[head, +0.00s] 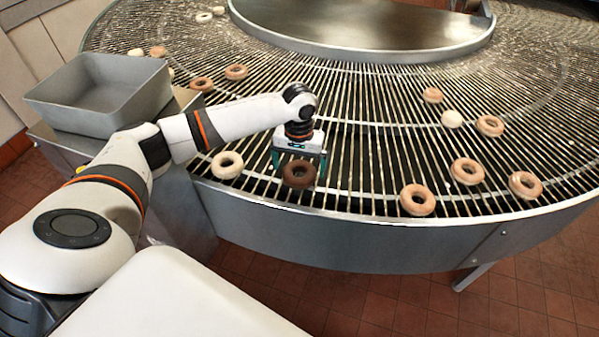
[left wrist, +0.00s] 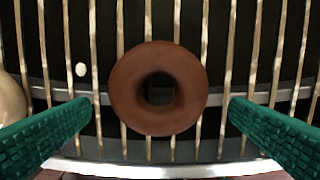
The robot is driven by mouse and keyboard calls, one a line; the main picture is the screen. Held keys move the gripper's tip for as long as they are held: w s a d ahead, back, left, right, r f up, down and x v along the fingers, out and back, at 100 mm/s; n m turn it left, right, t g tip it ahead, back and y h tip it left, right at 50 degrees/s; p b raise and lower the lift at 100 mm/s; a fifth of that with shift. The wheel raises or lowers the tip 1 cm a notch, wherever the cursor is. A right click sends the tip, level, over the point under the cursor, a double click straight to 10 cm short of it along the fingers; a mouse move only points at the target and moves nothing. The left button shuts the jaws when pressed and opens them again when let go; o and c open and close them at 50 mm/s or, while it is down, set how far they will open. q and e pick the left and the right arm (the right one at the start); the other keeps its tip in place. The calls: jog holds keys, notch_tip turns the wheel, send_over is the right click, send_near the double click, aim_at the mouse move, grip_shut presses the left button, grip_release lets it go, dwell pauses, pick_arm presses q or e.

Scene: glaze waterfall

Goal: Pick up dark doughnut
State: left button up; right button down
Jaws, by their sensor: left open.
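The dark doughnut (head: 298,174) lies flat on the round wire conveyor (head: 375,170), near its front rim. It is brown with a hole in the middle. My left gripper (head: 297,172) is open above it, with one finger on each side. In the left wrist view, the dark doughnut (left wrist: 133,97) sits between the two green fingers (left wrist: 159,125), with a gap on both sides. The fingers do not touch it. My right gripper is not in view.
A pale doughnut (head: 227,165) lies just left of my left gripper. Several lighter doughnuts (head: 467,171) lie to the right. An empty grey bin (head: 62,106) stands at the left. The conveyor's metal rim (head: 300,208) runs close in front of the dark doughnut.

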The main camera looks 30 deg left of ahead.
aim_at(298, 171)
pick_arm(q)
notch_tip(298, 171, down, 3)
jog(key=shift+a+f, duration=0.1)
jog(key=shift+c, duration=0.3)
jog(key=c, duration=0.8)
